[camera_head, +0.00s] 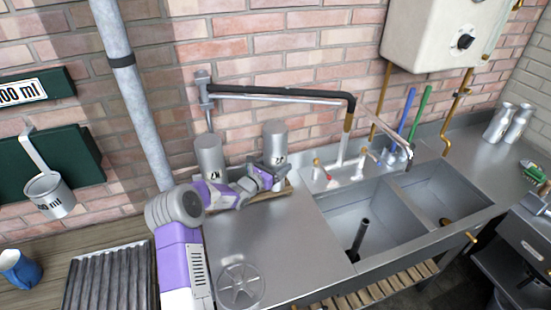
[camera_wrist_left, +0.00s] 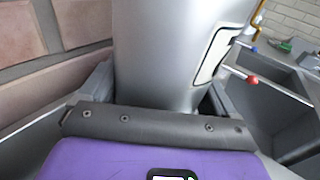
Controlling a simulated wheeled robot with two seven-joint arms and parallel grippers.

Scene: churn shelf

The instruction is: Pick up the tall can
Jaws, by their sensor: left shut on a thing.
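Two grey metal cans with white labels are by the brick wall at the back of the counter, left of the sinks. My left gripper (camera_head: 270,174) is shut on the right can (camera_head: 274,138), with its fingers low on the can's sides. In the left wrist view this can (camera_wrist_left: 175,50) fills the middle, upright, with part of its label on the right; its top is out of frame. The left can (camera_head: 209,155) stands beside it, partly hidden below by my arm. I cannot tell whether the held can is clear of its support. My right gripper is not in view.
A brown tray edge (camera_head: 271,194) shows under the cans. A faucet (camera_head: 300,95) reaches over the double sink (camera_head: 370,222) at right. A round drain-like disc (camera_head: 240,286) lies on the front counter. A blue mug (camera_head: 20,270) is far left. The counter's middle (camera_head: 280,245) is clear.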

